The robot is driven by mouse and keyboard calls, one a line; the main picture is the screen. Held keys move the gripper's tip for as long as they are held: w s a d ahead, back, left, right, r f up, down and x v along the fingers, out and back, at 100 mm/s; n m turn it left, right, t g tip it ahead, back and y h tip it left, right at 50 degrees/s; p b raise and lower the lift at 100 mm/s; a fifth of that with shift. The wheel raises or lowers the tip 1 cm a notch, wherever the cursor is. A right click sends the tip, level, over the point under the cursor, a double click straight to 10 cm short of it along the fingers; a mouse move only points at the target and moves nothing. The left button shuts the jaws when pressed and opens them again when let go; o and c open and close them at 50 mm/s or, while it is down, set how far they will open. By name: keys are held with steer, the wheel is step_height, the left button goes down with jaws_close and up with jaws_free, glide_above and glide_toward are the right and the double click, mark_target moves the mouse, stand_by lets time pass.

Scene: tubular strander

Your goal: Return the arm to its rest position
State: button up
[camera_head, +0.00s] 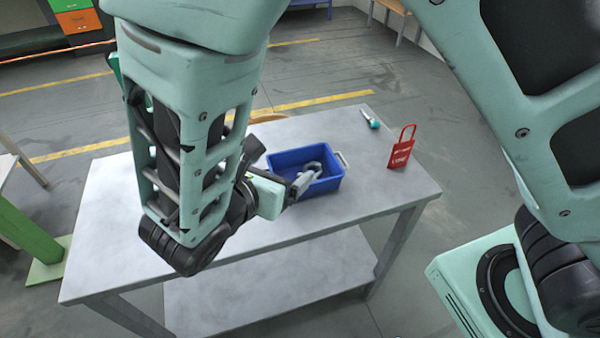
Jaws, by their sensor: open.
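My arm, in pale green and black, reaches down from the top of the head camera view and bends at a black joint left of a blue bin. My gripper (303,182) is small and partly hidden behind the wrist. It appears at the front left of the bin (327,184), overlapping its rim in the picture. It is open. A grey curved shape shows inside the bin near the gripper; I cannot tell whether it is a separate object or part of the gripper.
The grey table (120,245) holds the bin, a red lockout tag or padlock (401,150) and a small teal-handled item (370,118) at the back right. A green post (30,235) stands left of the table. The table's right front is clear.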

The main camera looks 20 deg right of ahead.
steer(key=shift+v, duration=1.35)
steer(key=shift+d, duration=0.1)
steer(key=s+d+r+m+g+y, duration=0.2)
steer(key=s+d+m+g+y, duration=0.1)
steer(key=m, duration=0.6)
steer(key=s+d+r+m+g+y, duration=0.2)
steer(key=s+m+g+y, duration=0.4)
steer(key=s+m, duration=0.4)
steer(key=shift+d+r+g+y, duration=0.2)
steer(key=shift+d+g+y, duration=0.1)
steer(key=shift+d+y, duration=0.45)
